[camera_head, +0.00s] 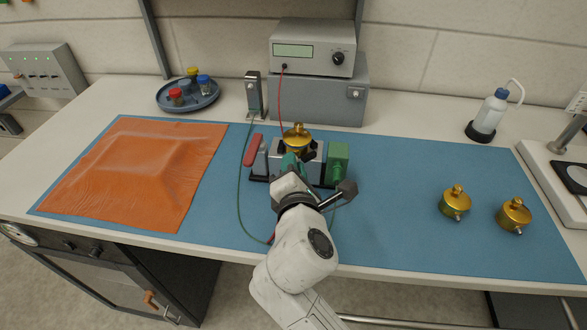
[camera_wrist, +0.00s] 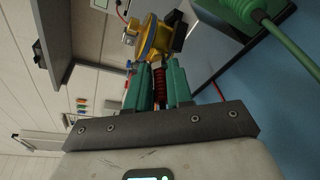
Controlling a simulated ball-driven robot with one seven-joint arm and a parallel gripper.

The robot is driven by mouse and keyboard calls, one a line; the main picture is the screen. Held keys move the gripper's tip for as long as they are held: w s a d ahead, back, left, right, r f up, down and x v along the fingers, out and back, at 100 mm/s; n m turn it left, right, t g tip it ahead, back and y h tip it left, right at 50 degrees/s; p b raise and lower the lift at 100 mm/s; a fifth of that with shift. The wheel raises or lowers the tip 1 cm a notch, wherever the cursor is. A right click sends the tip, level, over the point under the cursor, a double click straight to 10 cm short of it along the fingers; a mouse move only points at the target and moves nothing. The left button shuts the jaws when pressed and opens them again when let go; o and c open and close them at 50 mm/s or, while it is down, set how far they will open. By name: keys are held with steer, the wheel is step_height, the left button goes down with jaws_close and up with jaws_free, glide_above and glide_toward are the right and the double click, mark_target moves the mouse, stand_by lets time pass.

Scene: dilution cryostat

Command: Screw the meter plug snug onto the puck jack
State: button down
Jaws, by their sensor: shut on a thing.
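The gold puck (camera_head: 297,138) sits upright in a clamp fixture (camera_head: 262,162) at the middle of the blue mat. In the wrist view the puck (camera_wrist: 157,40) is just beyond my fingertips, with its jack side toward me. My gripper (camera_head: 291,163) reaches in from the front, low against the puck. In the wrist view its teal fingers (camera_wrist: 160,70) are shut on the reddish ribbed meter plug (camera_wrist: 162,88). The plug lines up with the puck's jack, which the fingers hide. I cannot tell whether plug and jack touch or how tight they are.
The fixture has a red handle (camera_head: 252,149) at left and a green block (camera_head: 338,160) at right. The meter (camera_head: 312,50) stands behind, with a red cable running down. Two gold pucks (camera_head: 455,202) (camera_head: 514,215) stand at right; an orange cover (camera_head: 135,170) lies at left.

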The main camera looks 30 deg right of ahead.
steer(key=shift+d+m+b, duration=0.15)
steer(key=shift+m+b, duration=0.15)
steer(key=shift+b, duration=0.25)
steer(key=shift+m+t+b, duration=0.7)
steer(key=shift+m+b, duration=0.8)
steer(key=shift+b, duration=0.75)
steer(key=shift+d+m+b, duration=0.1)
steer(key=shift+m+b, duration=0.2)
steer(key=shift+f+m+t+b, duration=0.15)
steer(key=shift+m+t+b, duration=0.35)
steer(key=shift+m+b, duration=1.6)
steer(key=shift+b, duration=1.65)
steer(key=shift+f+m+t+h+b, duration=0.1)
steer(key=shift+m+t+h+b, duration=0.3)
steer(key=shift+m+b, duration=0.7)
steer(key=shift+s+m+b, duration=0.1)
steer(key=shift+m+b, duration=0.2)
steer(key=shift+b, duration=0.65)
